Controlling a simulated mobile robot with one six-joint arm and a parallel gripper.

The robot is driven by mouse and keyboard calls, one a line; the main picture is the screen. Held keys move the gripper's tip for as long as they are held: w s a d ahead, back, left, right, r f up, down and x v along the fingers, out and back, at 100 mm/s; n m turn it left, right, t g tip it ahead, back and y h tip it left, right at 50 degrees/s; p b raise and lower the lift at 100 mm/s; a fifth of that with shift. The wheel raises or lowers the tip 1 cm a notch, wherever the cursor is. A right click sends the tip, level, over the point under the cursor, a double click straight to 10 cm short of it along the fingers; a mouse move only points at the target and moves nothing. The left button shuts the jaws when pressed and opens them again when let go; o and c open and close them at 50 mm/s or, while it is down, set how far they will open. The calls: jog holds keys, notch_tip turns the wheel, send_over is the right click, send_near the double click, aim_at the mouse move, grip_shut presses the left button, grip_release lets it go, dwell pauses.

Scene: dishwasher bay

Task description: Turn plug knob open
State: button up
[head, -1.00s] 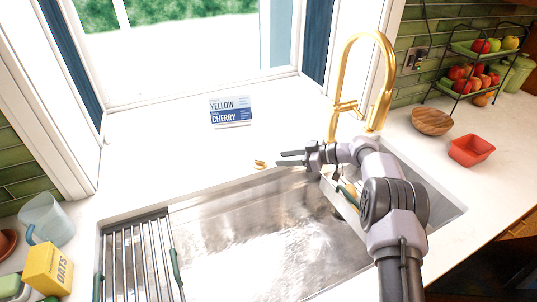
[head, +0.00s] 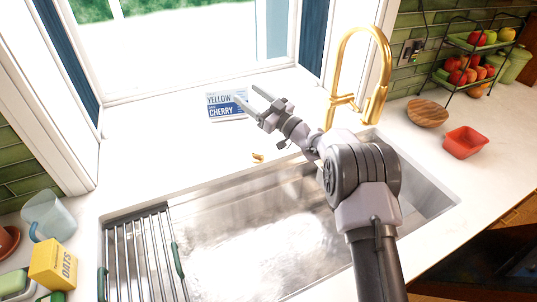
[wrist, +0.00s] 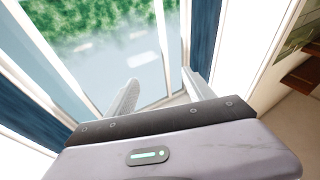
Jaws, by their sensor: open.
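The plug knob appears to be the small gold knob (head: 258,157) on the white counter behind the sink (head: 240,215). My gripper (head: 247,97) is open and empty. It is raised above and behind the knob, in front of the right part of the yellow cherry box, with its fingers pointing up and to the left. In the wrist view the two fingers (wrist: 165,95) are spread apart with nothing between them, facing the window. The knob does not show in the wrist view.
The gold faucet (head: 342,75) rises right of my arm. A drying rack (head: 140,250) covers the sink's left side. A wooden bowl (head: 427,112) and red bowl (head: 463,142) sit right. Counter around the knob is clear.

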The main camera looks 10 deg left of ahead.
jog(key=a+r+m+t+h, duration=0.2)
jog(key=a+m+t+h, duration=0.15)
jog(key=t, duration=0.25)
jog(key=m+g+h, duration=0.2)
jog(key=m+h, duration=1)
jog(key=h, duration=0.5)
send_near(257, 156)
jog(key=b+x, duration=0.4)
jog(key=x, duration=0.2)
jog(key=shift+w+f+b, duration=0.15)
jog(key=shift+w+b, duration=0.25)
jog(key=shift+w+d+f, duration=0.1)
jog(key=shift+w, duration=0.5)
jog(key=shift+n, duration=0.25)
grip_shut()
